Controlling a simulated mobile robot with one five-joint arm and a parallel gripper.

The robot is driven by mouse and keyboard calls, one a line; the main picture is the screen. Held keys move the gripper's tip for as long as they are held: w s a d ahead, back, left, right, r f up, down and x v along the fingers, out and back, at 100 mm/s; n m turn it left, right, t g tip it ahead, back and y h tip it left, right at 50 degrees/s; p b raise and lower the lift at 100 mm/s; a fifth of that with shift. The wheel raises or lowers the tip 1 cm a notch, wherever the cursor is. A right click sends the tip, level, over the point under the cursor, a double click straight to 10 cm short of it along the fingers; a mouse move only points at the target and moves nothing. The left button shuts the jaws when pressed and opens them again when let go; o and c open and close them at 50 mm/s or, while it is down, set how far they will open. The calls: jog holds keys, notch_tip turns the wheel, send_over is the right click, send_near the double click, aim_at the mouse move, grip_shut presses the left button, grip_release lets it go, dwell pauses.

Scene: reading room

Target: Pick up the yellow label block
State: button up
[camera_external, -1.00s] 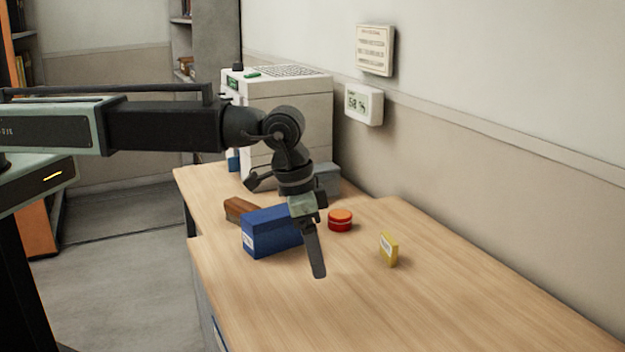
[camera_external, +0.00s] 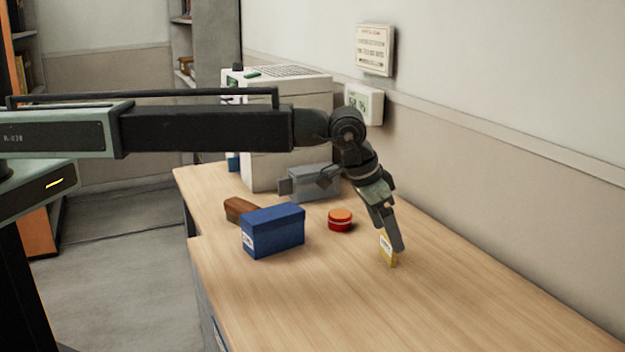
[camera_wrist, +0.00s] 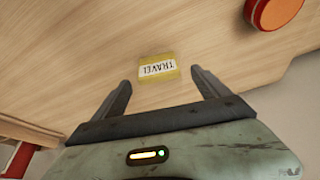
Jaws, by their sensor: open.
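The yellow label block (camera_external: 387,252) stands on the wooden table, partly hidden behind my gripper in the external view. Nothing is between the fingers. I cannot tell whether a finger touches the block.
A red round tin (camera_external: 340,221) stands left of the block; it also shows in the wrist view (camera_wrist: 274,11). A blue box (camera_external: 273,231), a brown object (camera_external: 240,209) and a grey object (camera_external: 313,184) lie further left. The wall rises behind. The table's front right (camera_external: 450,310) is clear.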

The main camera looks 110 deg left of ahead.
aim_at(389, 249)
jog(key=b+x, duration=0.2)
jog(key=x, duration=0.1)
jog(key=shift+d+f, duration=0.1)
jog(key=shift+f, duration=0.25)
jog(key=shift+r, duration=0.2)
jog(key=shift+c, duration=0.3)
jog(key=c, duration=1.4)
jog(key=shift+r, duration=0.1)
